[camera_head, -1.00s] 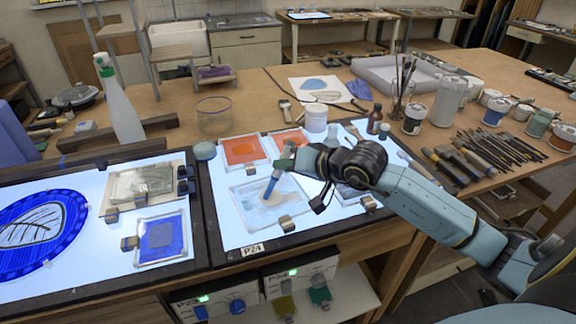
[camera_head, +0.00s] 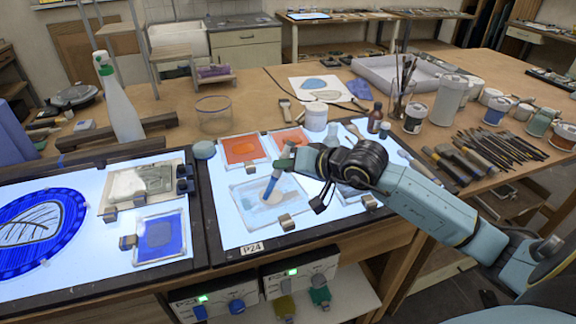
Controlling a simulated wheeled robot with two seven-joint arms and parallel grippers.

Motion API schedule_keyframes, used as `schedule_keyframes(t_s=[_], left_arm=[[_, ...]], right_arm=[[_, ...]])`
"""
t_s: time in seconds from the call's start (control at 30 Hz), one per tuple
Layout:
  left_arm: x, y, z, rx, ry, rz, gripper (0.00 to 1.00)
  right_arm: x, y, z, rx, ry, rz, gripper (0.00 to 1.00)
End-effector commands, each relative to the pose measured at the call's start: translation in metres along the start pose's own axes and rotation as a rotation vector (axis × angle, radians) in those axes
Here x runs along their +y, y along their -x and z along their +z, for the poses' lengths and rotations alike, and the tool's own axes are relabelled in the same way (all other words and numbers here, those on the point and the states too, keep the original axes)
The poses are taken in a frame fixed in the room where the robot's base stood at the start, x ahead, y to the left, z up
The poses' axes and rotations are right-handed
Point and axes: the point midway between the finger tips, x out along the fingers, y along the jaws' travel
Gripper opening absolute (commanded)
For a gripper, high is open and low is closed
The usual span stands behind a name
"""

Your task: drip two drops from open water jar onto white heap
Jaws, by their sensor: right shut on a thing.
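My right gripper (camera_head: 287,158) is shut on a slim tool with a blue-grey shaft (camera_head: 271,187). The tool slants down, and its lower end is at or just above a clear pane (camera_head: 238,205) on the lit table. A pale whitish patch (camera_head: 283,197) lies on the pane beside the tool's tip. I cannot tell if they touch, or see any drop. A clear open glass jar (camera_head: 214,115) stands behind the lit table; its water level is unclear. Another white jar (camera_head: 316,117) stands at the back of the lit surface. My left gripper is out of view.
Orange panes (camera_head: 243,150) lie behind the clear pane. A small brown bottle (camera_head: 375,117) and a glass of brushes (camera_head: 402,88) stand at the right. Metal blocks (camera_head: 287,222) sit at the pane's edges. A blue leaf panel (camera_head: 35,235) lies at the left.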

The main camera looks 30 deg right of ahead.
Motion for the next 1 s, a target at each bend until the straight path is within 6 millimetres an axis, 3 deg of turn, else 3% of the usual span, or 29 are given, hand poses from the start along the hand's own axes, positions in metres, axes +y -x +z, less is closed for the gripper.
schedule_keyframes(t_s=[1.0], left_arm=[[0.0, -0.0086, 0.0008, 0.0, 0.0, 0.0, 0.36]], right_arm=[[0.0019, -0.001, 0.0025, -0.004, 0.001, 0.003, 0.0]])
